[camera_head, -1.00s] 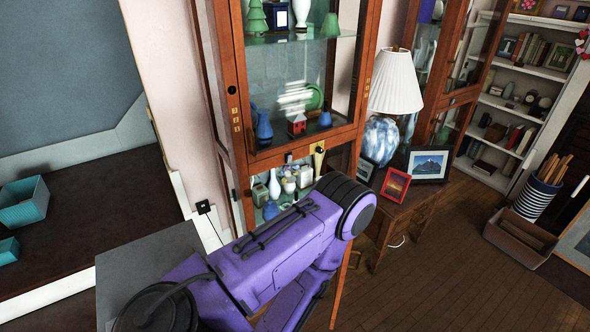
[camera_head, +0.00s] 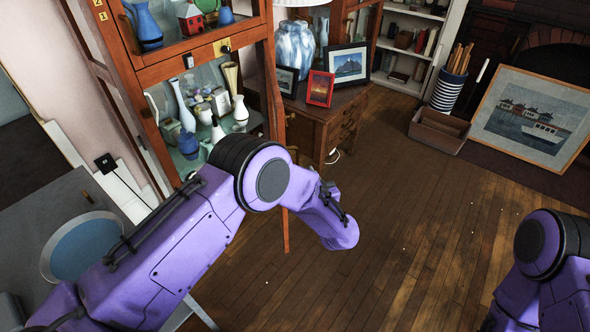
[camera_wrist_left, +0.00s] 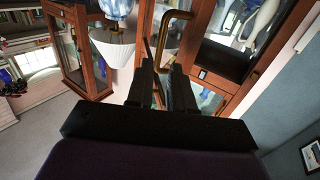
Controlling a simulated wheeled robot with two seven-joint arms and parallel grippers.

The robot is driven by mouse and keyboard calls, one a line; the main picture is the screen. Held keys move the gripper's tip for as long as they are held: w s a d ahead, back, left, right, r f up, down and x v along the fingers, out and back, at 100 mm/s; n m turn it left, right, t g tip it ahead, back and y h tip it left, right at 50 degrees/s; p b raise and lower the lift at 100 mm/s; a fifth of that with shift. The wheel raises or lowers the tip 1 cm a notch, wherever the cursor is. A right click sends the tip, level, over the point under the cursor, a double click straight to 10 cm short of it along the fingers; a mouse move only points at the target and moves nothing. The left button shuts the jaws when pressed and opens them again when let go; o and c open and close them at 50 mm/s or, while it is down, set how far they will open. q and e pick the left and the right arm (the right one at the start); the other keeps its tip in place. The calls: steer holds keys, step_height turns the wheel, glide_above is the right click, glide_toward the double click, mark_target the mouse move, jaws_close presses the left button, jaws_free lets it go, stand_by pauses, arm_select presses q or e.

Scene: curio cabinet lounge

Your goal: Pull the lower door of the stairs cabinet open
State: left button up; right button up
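The wooden stairs cabinet (camera_head: 170,64) stands at the upper left of the head view. Its lower compartment shows vases (camera_head: 182,108) and small ornaments. In the left wrist view a bent brass handle (camera_wrist_left: 172,32) runs down between the fingertips of my left gripper (camera_wrist_left: 162,72). The fingers are a little apart, one on each side of the bar; whether they press on it is unclear. My left gripper is hidden in the head view. Only part of my right arm shows, without its gripper.
A side table (camera_head: 310,115) with framed pictures (camera_head: 347,63) and a lamp (camera_head: 294,50) stands right of the cabinet. A brown box (camera_head: 438,135) and a leaning boat picture (camera_head: 525,112) are farther right. Bare wooden floor (camera_head: 400,230) lies in the middle.

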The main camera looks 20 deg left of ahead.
arm_select(q)
steer(key=b+x, duration=0.4)
steer(key=x, duration=0.6)
steer(key=shift+w+a+r, duration=0.1)
jaws_close()
